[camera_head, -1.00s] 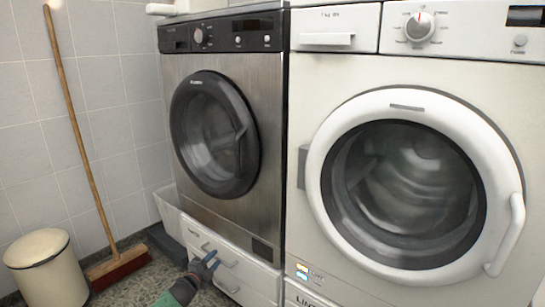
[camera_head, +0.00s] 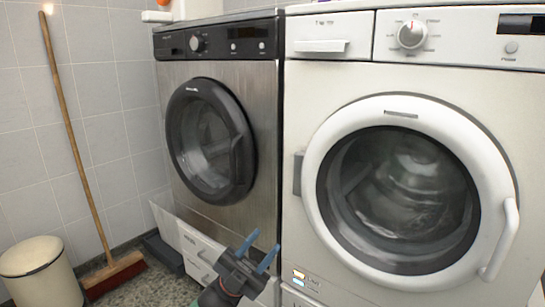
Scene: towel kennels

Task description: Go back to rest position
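My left gripper (camera_head: 262,254) shows at the bottom centre, in front of the white drawer unit (camera_head: 190,240) under the steel washer. Its two blue-tipped fingers are spread apart with nothing between them. It appears apart from the drawer handles. My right gripper is not in view.
A steel washer (camera_head: 255,150) with a shut dark door stands at the centre, and a white washer (camera_head: 300,130) with a shut round door stands at the right. A broom (camera_head: 78,160) leans on the tiled wall. A cream bin (camera_head: 42,280) stands at the lower left.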

